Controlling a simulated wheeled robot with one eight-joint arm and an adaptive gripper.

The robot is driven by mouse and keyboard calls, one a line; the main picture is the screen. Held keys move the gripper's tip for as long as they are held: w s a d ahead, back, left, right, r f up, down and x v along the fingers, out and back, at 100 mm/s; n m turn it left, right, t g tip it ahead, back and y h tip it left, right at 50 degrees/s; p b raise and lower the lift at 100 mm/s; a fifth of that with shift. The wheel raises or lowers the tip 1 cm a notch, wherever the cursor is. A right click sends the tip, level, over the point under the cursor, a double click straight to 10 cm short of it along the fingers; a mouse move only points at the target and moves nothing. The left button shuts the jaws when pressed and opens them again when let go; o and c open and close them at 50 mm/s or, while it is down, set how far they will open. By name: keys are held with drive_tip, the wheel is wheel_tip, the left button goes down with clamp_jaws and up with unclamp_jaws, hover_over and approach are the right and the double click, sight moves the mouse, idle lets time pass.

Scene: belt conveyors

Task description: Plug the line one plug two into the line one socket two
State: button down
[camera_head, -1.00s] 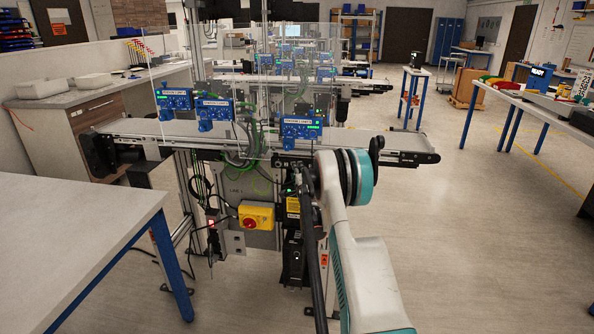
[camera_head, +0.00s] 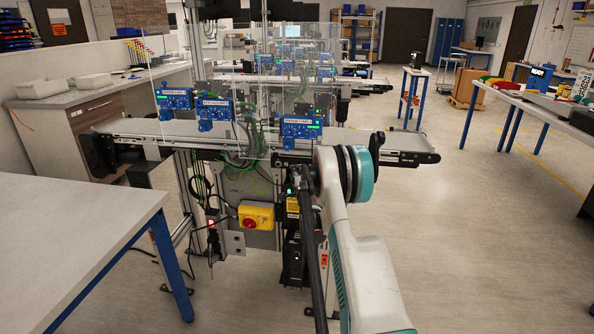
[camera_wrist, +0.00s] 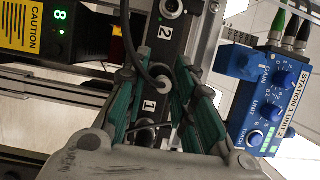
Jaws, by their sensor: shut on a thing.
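In the wrist view, my gripper (camera_wrist: 156,88) has its two green-padded fingers on either side of a black cable end (camera_wrist: 162,82). It is shut on the plug there, whose body is mostly hidden between the fingers. The cable loops up toward the top edge. Behind the fingers is a dark socket strip (camera_wrist: 170,50) marked 2 above and 1 below. A round socket (camera_wrist: 172,8) by the 2 shows no plug in it. A round fitting (camera_wrist: 145,133) by the 1 is partly covered by my gripper. Whether the held plug touches the strip I cannot tell. My arm hides the gripper in the head view.
A blue station box (camera_wrist: 268,100) with knobs and cables stands right of my gripper. A black unit with a yellow caution label (camera_wrist: 25,25) is at left. In the head view, the conveyor (camera_head: 395,145) runs above a yellow box with a red switch (camera_head: 256,216). A table (camera_head: 70,220) stands front left.

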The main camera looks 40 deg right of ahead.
drive_tip(key=shift+s+a, duration=1.1)
drive_tip(key=shift+a, duration=0.15)
